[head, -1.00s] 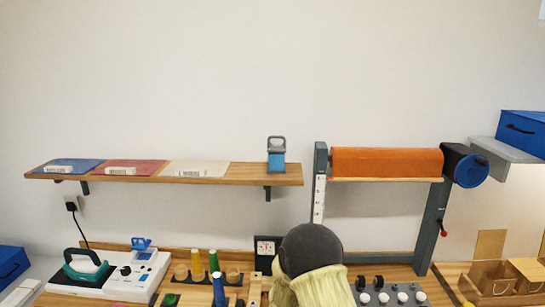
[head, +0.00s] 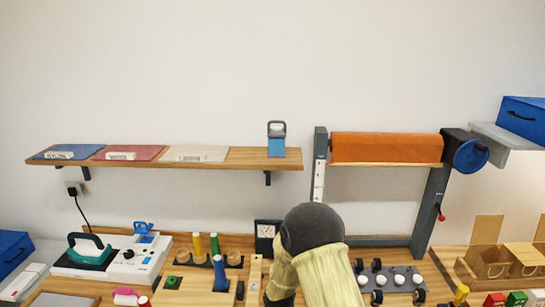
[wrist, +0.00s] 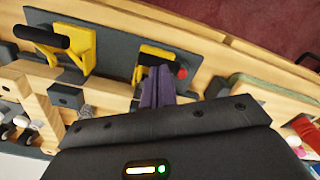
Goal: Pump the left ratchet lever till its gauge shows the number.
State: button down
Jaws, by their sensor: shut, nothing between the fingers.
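Two yellow ratchet levers with black handles show in the wrist view: one lever (wrist: 75,48) at the upper left and another lever (wrist: 149,56) at the upper middle. I cannot tell which is the left one. My gripper (wrist: 155,85) has its purple fingers together, tips close to the middle lever; contact is unclear. A red knob (wrist: 182,72) sits beside that lever. In the head view a dark-framed gauge with a white face (head: 267,231) stands at the back of the counter; its reading is too small to make out. My arm hides the levers there.
A shelf (head: 240,161) and a frame with an orange roll (head: 385,148) are behind.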

jog(key=shift+f, duration=0.15)
jog(key=shift+s+f+b, duration=0.2)
jog(key=shift+f+b, duration=0.45)
jog(key=shift+f, duration=0.05)
jog(key=shift+s+f+b, duration=0.2)
jog(key=shift+f+b, duration=0.4)
jog(key=shift+f, duration=0.1)
jog(key=shift+w+r+p, duration=0.25)
jog(key=shift+r+p, duration=0.35)
jog(key=shift+r, duration=0.2)
jog(key=shift+w+r+p, duration=0.2)
jog(key=shift+r+p, duration=0.4)
jog(key=shift+r, duration=0.2)
jog(key=shift+r+p, duration=2.05)
jog(key=shift+r, duration=0.95)
